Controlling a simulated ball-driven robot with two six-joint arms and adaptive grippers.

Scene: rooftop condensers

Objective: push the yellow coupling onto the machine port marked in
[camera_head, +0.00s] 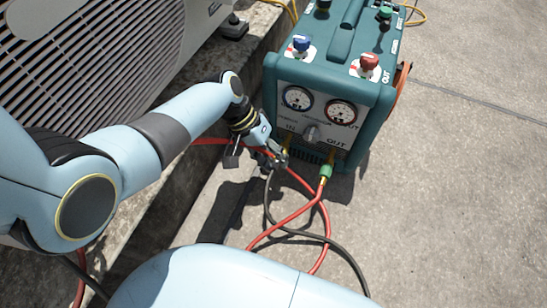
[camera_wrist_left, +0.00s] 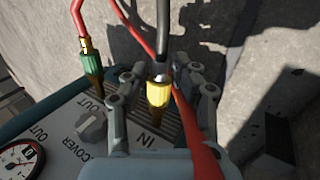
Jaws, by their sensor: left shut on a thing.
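The yellow coupling (camera_wrist_left: 159,93) is on the end of a black hose (camera_wrist_left: 163,35). My left gripper (camera_head: 275,156) is shut on it, with one finger on each side in the left wrist view (camera_wrist_left: 160,82). The teal machine (camera_head: 322,75) has its IN port (camera_head: 289,138) on the lower front, close to the gripper. The IN label (camera_wrist_left: 148,140) lies just below the coupling in the wrist view. I cannot tell whether coupling and port touch. A green coupling (camera_head: 326,171) with a red hose sits at the OUT port; it also shows in the wrist view (camera_wrist_left: 90,62). My right gripper is not in view.
A red hose (camera_wrist_left: 196,130) passes close by the right-hand finger in the wrist view. Red and black hoses (camera_head: 300,228) cross on the concrete before the machine. A grilled condenser (camera_head: 110,55) stands on a ledge at left. The floor at right is clear.

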